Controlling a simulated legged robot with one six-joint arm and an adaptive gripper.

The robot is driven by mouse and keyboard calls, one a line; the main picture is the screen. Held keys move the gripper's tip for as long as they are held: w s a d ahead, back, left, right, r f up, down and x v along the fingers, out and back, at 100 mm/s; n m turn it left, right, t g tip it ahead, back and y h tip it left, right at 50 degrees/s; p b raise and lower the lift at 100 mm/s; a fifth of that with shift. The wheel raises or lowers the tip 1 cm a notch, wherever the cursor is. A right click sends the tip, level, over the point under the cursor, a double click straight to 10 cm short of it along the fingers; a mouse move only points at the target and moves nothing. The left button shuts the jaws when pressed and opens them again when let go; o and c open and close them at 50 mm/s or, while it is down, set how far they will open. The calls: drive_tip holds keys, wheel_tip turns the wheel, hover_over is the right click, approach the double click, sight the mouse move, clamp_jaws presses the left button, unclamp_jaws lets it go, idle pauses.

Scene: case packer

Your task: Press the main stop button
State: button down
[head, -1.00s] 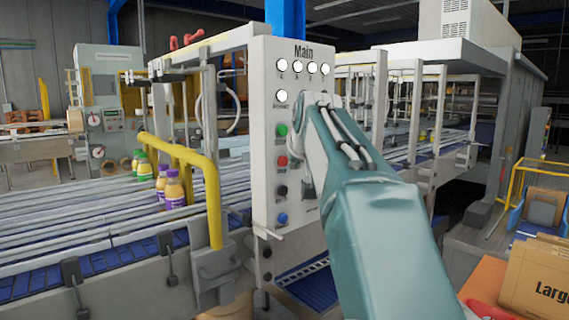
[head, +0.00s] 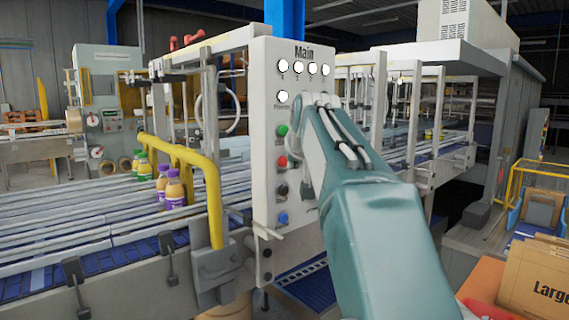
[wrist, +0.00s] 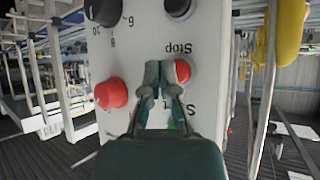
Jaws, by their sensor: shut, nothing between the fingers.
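The white Main control panel (head: 262,130) stands in the middle of the head view. Its red stop button (head: 282,161) sits below a green button (head: 282,130). In the upside-down wrist view, the red stop button (wrist: 183,72) is beside the "Stop" label, partly covered by one fingertip. My gripper (wrist: 162,72) is shut and empty, with its tips in front of the panel, close to this button. I cannot tell whether they touch it. In the head view my own arm hides the gripper.
A larger red knob (wrist: 110,93) and a black dial (wrist: 103,10) are on the same panel. A black button (head: 281,190) and a blue button (head: 282,218) sit lower. A yellow rail (head: 212,195) and a conveyor with bottles (head: 175,188) are left of the panel.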

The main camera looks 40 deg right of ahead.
drive_tip(key=shift+w, duration=0.1)
idle(0.3)
drive_tip(key=shift+w, duration=0.8)
idle(0.8)
drive_tip(key=shift+s, duration=0.95)
drive_tip(key=shift+s+d, duration=0.1)
drive_tip(key=shift+s, duration=0.05)
drive_tip(key=s, duration=0.4)
drive_tip(key=shift+s+d, duration=0.15)
drive_tip(key=shift+s, duration=0.2)
idle(0.6)
